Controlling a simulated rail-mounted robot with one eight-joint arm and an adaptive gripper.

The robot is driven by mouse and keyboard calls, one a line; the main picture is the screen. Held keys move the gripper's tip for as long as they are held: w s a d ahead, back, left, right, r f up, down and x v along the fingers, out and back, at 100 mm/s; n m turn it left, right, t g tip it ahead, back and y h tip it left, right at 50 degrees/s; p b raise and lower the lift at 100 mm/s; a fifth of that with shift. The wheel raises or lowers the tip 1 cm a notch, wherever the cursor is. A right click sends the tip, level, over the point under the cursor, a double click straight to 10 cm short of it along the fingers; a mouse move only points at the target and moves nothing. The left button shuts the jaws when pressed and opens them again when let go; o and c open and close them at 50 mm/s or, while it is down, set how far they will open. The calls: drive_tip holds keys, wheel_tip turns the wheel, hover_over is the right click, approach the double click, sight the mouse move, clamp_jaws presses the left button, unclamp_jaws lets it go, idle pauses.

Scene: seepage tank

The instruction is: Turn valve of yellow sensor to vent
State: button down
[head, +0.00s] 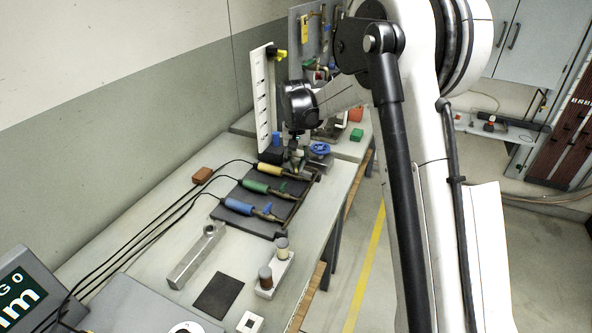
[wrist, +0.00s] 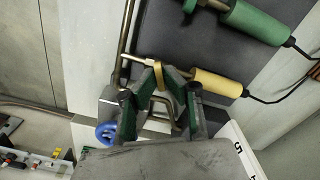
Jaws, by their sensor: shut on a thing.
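The yellow sensor (head: 269,170) lies on a dark plate (head: 235,213), at the back of a row with a green sensor (head: 255,186) and a blue sensor (head: 238,207). In the wrist view the yellow sensor (wrist: 217,84) joins a thin brass pipe. Its yellow valve handle (wrist: 158,75) sits between my fingertips, beside the sensor's inner end. My gripper (wrist: 162,74) is shut on this handle. In the head view my gripper (head: 294,158) reaches down behind the yellow sensor, and the handle is hidden there. The handle's exact angle is hard to tell.
A white numbered upright scale (head: 263,95) stands close behind my gripper. A blue round knob (head: 320,148) is close to its right; it also shows in the wrist view (wrist: 106,133).

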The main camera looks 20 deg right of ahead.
sight(296, 167)
drive_tip(key=m+b, duration=0.2)
drive_tip(key=m, duration=0.4)
drive_tip(key=shift+m, duration=0.4)
idle(1.5)
drive_tip(key=c, duration=1.9)
unclamp_jaws()
drive_tip(key=shift+o, duration=0.2)
drive_tip(key=shift+r, duration=0.1)
wheel_tip(296, 167, up, 12)
